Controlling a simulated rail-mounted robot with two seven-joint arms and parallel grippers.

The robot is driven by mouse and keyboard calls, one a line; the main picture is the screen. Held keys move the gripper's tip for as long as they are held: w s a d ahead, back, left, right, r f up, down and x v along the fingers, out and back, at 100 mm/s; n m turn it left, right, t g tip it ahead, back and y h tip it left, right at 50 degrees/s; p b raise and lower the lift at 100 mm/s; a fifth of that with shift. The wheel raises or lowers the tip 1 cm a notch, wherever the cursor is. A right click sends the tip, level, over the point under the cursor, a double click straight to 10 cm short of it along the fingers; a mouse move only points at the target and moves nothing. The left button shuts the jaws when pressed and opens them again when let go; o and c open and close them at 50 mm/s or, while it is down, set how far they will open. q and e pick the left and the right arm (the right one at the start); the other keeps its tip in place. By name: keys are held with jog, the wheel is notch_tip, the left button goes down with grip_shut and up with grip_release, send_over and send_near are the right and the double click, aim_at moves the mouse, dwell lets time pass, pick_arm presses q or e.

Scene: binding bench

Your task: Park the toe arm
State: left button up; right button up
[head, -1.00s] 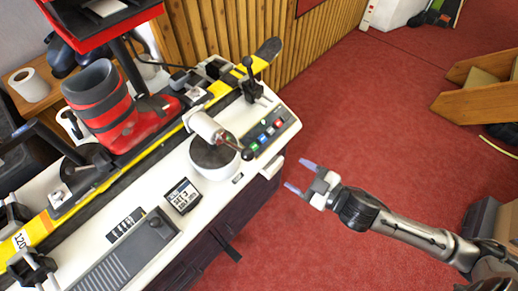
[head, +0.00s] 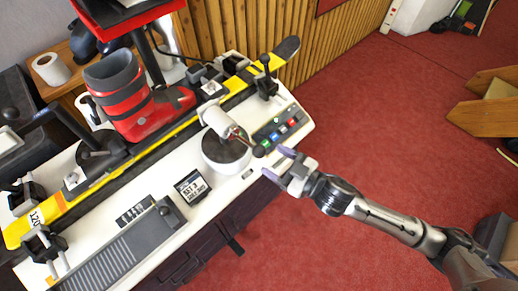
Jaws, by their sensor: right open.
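What looks like the toe arm (head: 217,121) is a pale cylinder with a thin metal rod ending in a black ball knob (head: 258,151). It sits over a round white drum with a dark top (head: 226,152) on the bench. The rod points right, towards the bench's front edge. My right gripper (head: 277,163) is open and empty, with its lilac fingertips just right of the knob, and no contact is visible. A red and black ski boot (head: 127,95) stands on a yellow and black ski (head: 185,130) behind the toe arm. My left gripper is out of view.
A button panel (head: 277,129) and an upright black lever (head: 266,78) are close behind the gripper. A small display (head: 192,187) and a grey ribbed pad (head: 128,260) lie at the front left. Clamps hold the ski. Red carpet (head: 385,135) is open to the right.

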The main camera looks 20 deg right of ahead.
aim_at(259, 150)
jog(key=shift+x, duration=2.7)
grip_shut()
